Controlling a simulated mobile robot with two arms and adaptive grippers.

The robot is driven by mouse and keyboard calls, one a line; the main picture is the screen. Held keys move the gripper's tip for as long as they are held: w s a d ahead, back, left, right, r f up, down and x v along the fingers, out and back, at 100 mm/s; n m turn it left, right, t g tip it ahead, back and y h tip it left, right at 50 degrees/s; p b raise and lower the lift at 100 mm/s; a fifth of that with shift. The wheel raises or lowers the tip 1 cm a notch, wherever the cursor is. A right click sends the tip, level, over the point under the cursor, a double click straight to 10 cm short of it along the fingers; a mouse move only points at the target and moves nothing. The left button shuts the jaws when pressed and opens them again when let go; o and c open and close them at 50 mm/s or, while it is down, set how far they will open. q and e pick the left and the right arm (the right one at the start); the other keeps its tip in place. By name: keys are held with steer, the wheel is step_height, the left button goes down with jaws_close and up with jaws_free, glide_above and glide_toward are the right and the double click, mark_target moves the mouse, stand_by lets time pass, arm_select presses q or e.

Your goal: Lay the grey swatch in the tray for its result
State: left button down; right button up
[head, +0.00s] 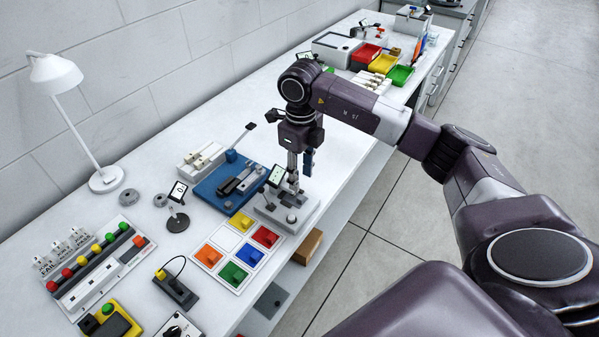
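I cannot pick out the grey swatch with certainty. Three open trays stand at the far end of the bench: red (366,56), yellow (383,63) and green (400,75). My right gripper (300,168) points down over the bench, just above a grey instrument (288,208) with a small tilted screen (276,176). Its fingers are small and partly merge with the dark parts behind, so I cannot tell whether they are open or hold anything. My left gripper is out of view.
A white board (210,277) with coloured knobbed squares lies in front of the instrument. A blue-based fixture (211,189) stands left of my gripper. A white lamp (105,179), a button panel (100,267) and a black stand (177,222) occupy the left side.

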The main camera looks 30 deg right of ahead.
mark_target(300, 196)
step_height(300, 196, down, 6)
steer(key=shift+a+p, duration=0.1)
steer(key=shift+p, duration=0.7)
steer(key=shift+f, duration=0.6)
jaws_close()
steer(key=shift+s+d+r+p, duration=0.1)
steer(key=shift+s+d+p, duration=0.2)
steer(key=shift+s, duration=0.3)
steer(key=shift+s+d+p, duration=0.2)
steer(key=shift+s+p, duration=0.05)
steer(key=shift+s, duration=0.3)
steer(key=shift+s+d+r+p, duration=0.1)
steer(key=shift+s+d+p, duration=0.15)
steer(key=shift+s, duration=0.5)
steer(key=shift+s+d+f+p, duration=0.1)
steer(key=shift+s+d, duration=0.25)
steer(key=shift+s, duration=0.35)
steer(key=shift+s+d+r+p, duration=0.1)
steer(key=shift+s+d+p, duration=0.15)
steer(key=shift+s, duration=0.5)
step_height(300, 196, up, 6)
steer(key=p, duration=0.3)
steer(key=shift+r, duration=0.25)
